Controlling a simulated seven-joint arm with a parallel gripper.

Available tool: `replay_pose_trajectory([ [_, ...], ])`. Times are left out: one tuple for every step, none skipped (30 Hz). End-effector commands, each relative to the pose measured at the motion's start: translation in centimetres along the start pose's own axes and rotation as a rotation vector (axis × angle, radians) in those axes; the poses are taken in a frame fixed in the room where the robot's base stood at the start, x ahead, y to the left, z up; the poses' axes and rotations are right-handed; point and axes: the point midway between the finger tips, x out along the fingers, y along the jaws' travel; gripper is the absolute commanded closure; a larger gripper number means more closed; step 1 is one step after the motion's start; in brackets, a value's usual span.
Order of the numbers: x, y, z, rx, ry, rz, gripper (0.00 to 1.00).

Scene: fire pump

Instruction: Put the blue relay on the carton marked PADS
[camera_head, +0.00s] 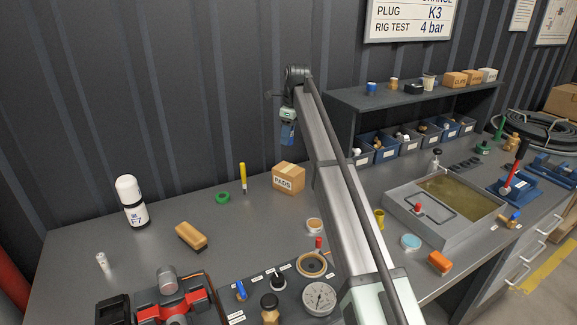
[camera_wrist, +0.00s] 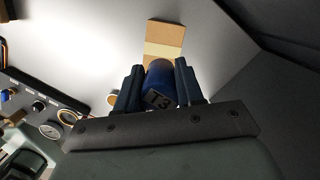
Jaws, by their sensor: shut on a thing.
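My gripper (camera_wrist: 157,68) is shut on the blue relay (camera_wrist: 160,84), a blue cylinder with a dark label reading T3. In the head view my gripper (camera_head: 287,122) hangs down with the blue body of the relay (camera_head: 288,137) low between its fingers. The carton marked PADS (camera_head: 288,179) is a small brown box on the bench, below the relay with a clear gap between them in the head view. In the wrist view the carton (camera_wrist: 163,40) shows past the fingertips, partly covered by the relay.
A yellow marker (camera_head: 243,177) stands left of the carton, with a green ring (camera_head: 222,197) beside it. A small round tin (camera_head: 314,225) lies in front. The shelf with blue bins (camera_head: 384,152) and the grey basin (camera_head: 440,235) are to the right. The corrugated wall is behind.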

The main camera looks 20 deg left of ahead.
Motion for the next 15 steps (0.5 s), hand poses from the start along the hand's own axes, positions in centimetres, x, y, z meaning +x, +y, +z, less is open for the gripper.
replay_pose_trajectory([
  [0.5,0.1,-0.1,-0.001,0.001,0.001,0.94],
  [0.9,0.1,-0.1,-0.001,0.001,0.002,0.94],
  [1.4,0.1,-0.2,-0.001,0.002,0.003,0.94],
  [1.9,0.2,-0.3,-0.001,0.002,0.003,0.94],
  [2.4,0.2,-0.4,-0.001,0.002,0.003,0.94],
  [3.0,0.1,-0.5,0.000,0.001,0.002,0.94],
  [3.5,0.1,-0.6,0.000,0.001,0.002,0.94],
  [4.0,0.1,-0.7,0.000,0.001,0.002,0.94],
  [4.7,0.2,-0.8,0.000,0.002,0.002,0.94],
  [5.0,0.1,-0.8,0.000,0.002,0.002,0.94],
  [5.3,0.1,-0.9,0.000,0.001,0.002,0.94],
  [5.6,0.1,-0.9,0.000,0.001,0.001,0.94],
  [5.8,0.1,-0.9,0.000,0.001,0.000,0.94],
  [5.9,0.1,-0.9,0.000,0.001,0.000,0.94],
  [6.2,0.0,-1.0,0.000,0.000,0.000,0.94],
])
